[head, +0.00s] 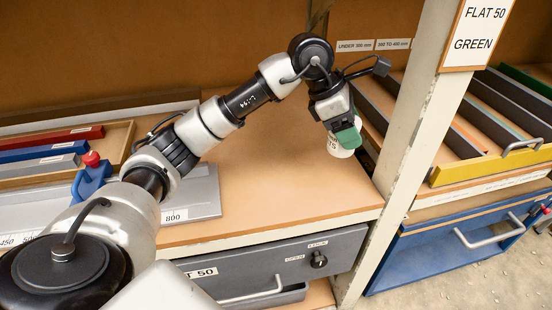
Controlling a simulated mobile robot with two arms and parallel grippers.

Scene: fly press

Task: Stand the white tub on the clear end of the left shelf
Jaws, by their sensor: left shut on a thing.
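The white tub (339,150) is a small round pot with dark lettering, at the right end of the left shelf. My left gripper (347,136), with green fingers, is shut on it from above and hides its top. The tub looks upright or nearly so. Its base is close to the shelf top; I cannot tell whether it touches. The left shelf (270,190) has a bare tan surface around and in front of the tub. My right gripper is not in view.
A white post (408,130) stands just right of the tub. Grey bars (190,190) and a blue clamp with a red knob (90,175) lie on the shelf's left. A grey drawer (280,262) is below. A yellow-fronted tray (485,165) is beyond the post.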

